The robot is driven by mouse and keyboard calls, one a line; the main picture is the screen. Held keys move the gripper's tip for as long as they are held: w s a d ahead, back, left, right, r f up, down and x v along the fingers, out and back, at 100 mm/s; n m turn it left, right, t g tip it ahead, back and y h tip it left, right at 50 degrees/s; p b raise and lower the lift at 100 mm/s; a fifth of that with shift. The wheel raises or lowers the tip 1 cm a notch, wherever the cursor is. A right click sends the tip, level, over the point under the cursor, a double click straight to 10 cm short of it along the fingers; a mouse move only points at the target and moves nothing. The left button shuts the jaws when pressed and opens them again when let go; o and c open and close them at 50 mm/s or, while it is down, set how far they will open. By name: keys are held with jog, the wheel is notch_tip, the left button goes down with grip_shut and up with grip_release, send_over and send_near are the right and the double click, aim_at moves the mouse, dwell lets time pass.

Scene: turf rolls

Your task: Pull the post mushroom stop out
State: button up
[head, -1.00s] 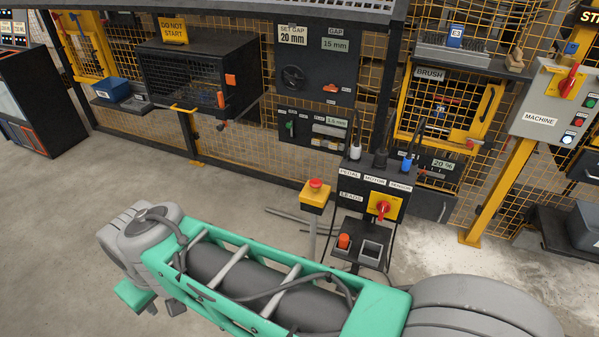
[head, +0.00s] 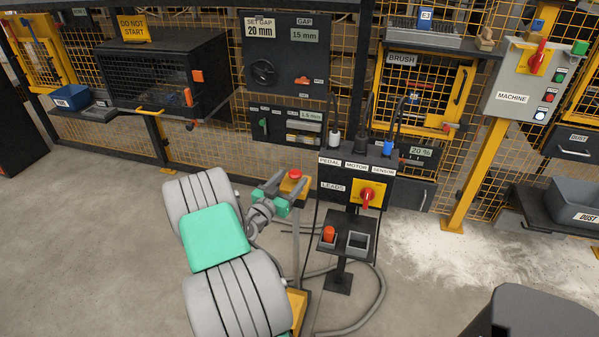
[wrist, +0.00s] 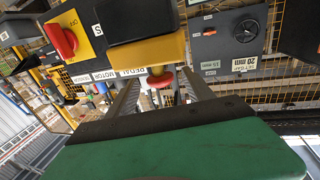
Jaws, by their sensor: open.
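The post mushroom stop is a red button (head: 295,174) on a yellow box (head: 294,187) atop a post in front of the yellow mesh fence. It also shows as a red button (wrist: 160,79) under the yellow box (wrist: 148,57) in the wrist view, where the picture is upside down. My gripper (head: 283,180) is open, its two grey fingers at the stop, one on each side of the button as far as the head view shows. In the wrist view my gripper (wrist: 160,90) has the button between its spread fingers. Whether a finger touches it I cannot tell.
Right beside the post stands the leads stand (head: 352,190) with a red rotary switch (head: 367,195), hanging leads and a small tray (head: 346,238). A cable (head: 375,300) lies on the floor. The machine panel (head: 525,83) is farther right. Open floor lies to the left.

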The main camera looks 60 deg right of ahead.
jog(key=d, duration=0.6)
jog(key=shift+s+p, duration=0.25)
jog(key=shift+p, duration=0.1)
jog(key=shift+c, duration=0.5)
grip_shut()
